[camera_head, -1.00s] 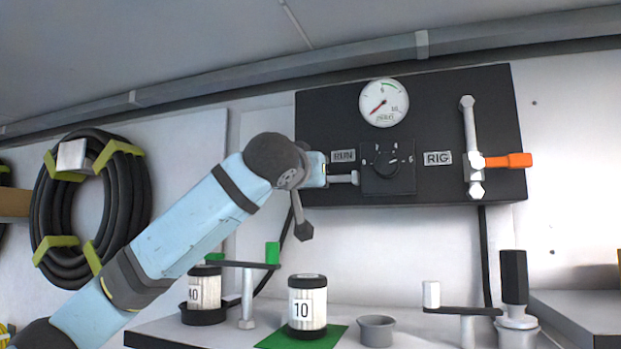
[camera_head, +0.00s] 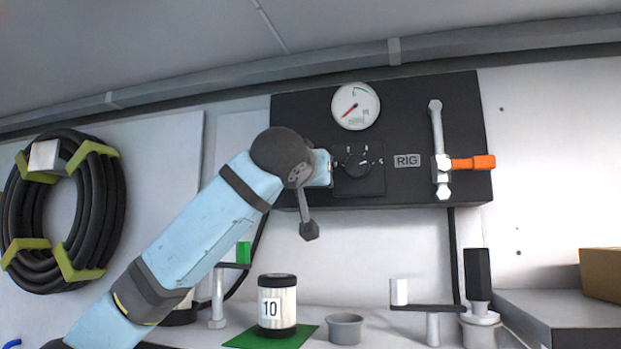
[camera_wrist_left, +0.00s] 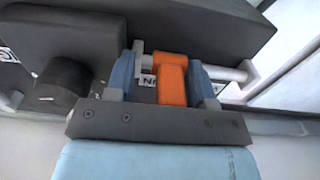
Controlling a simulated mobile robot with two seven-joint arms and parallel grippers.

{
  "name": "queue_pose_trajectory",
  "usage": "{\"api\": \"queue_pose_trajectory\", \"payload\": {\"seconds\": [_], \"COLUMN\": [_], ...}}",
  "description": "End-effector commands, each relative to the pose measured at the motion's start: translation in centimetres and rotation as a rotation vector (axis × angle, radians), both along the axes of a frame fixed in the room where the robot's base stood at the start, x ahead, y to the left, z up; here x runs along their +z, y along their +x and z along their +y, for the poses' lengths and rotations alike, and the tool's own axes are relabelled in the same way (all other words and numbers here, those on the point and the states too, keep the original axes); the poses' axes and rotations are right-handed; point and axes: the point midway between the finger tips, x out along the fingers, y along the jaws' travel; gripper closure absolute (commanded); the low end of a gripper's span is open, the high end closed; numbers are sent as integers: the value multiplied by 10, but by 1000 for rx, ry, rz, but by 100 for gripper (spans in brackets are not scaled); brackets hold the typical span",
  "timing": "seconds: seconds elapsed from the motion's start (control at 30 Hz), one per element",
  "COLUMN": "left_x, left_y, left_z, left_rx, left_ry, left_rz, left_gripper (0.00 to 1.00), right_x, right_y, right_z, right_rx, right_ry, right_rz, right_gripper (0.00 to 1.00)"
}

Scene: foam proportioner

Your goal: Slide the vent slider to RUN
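In the left wrist view an orange block (camera_wrist_left: 172,80), the vent slider by its look, sits on a pale metal rail (camera_wrist_left: 232,75). A label behind it, with one N legible, is partly hidden by the block. My left gripper (camera_wrist_left: 163,88) straddles the block. Its right-hand finger is against or very close to the block, and a gap shows beside the left-hand finger. In the head view my left gripper (camera_head: 318,168) is at the black panel (camera_head: 400,115), left of the dial, and hides the slider and RUN label. My right gripper is out of view.
The dial knob (camera_head: 358,165) is close to the gripper and also shows in the wrist view (camera_wrist_left: 62,82). A RIG label (camera_head: 407,161) and an orange-handled valve (camera_head: 470,163) are farther right. A can (camera_head: 277,305) stands below on the counter.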

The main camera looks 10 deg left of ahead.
Motion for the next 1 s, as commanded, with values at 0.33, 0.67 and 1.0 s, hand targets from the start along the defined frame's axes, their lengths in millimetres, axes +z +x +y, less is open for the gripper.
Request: {"api": "queue_pose_trajectory", "payload": {"seconds": [0.33, 0.67, 1.0], "left_x": [-2, -3, -1], "left_y": [-16, -89, -135], "left_z": [1, 2, 3], "left_rx": [-1, -2, -1], "left_ry": [-1, 0, 1], "left_rz": [-3, -5, -1], "left_gripper": [51, 51, 51], "right_x": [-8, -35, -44], "right_y": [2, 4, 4], "right_z": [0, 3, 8], "right_rx": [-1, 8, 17], "right_ry": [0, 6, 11], "right_rz": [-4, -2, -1], "right_gripper": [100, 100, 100]}}
